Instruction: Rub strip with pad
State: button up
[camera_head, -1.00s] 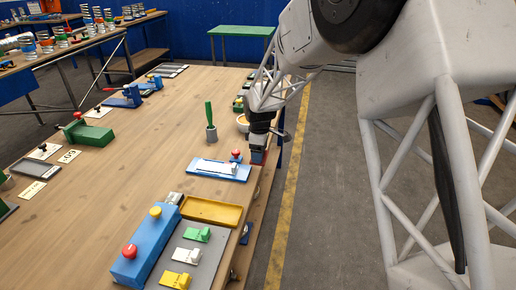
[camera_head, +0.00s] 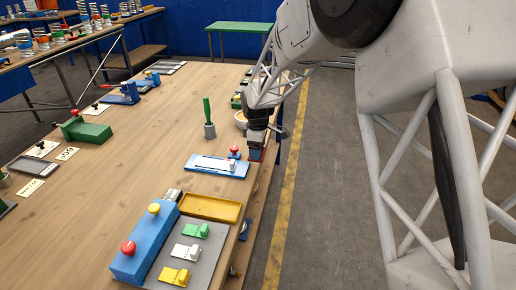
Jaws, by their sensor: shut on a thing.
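A white strip (camera_head: 215,163) lies along a blue base plate (camera_head: 203,171) near the table's right edge. A red knob (camera_head: 235,150) stands at the plate's far right corner. My gripper (camera_head: 256,148) is just right of the plate, at the table's right edge, pointing down. It is shut on a small block, blue with some red, that looks like the pad (camera_head: 256,155). The block appears apart from the strip. The fingers and most of the block are too small to make out, and its height above the table is unclear.
A yellow tray (camera_head: 211,207) and a blue box with red and yellow buttons (camera_head: 145,244) stand nearer. A grey cup with a green-handled tool (camera_head: 209,130) stands behind the plate. A green block device (camera_head: 86,130) is at left. The middle of the wooden table (camera_head: 140,165) is clear.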

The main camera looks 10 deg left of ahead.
jog(key=a+r, duration=0.2)
jog(key=a, duration=0.7)
jog(key=s+a+r, duration=0.1)
jog(key=a+r, duration=0.1)
jog(key=a, duration=0.8)
jog(key=shift+r, duration=0.25)
jog(key=shift+a+f, duration=0.1)
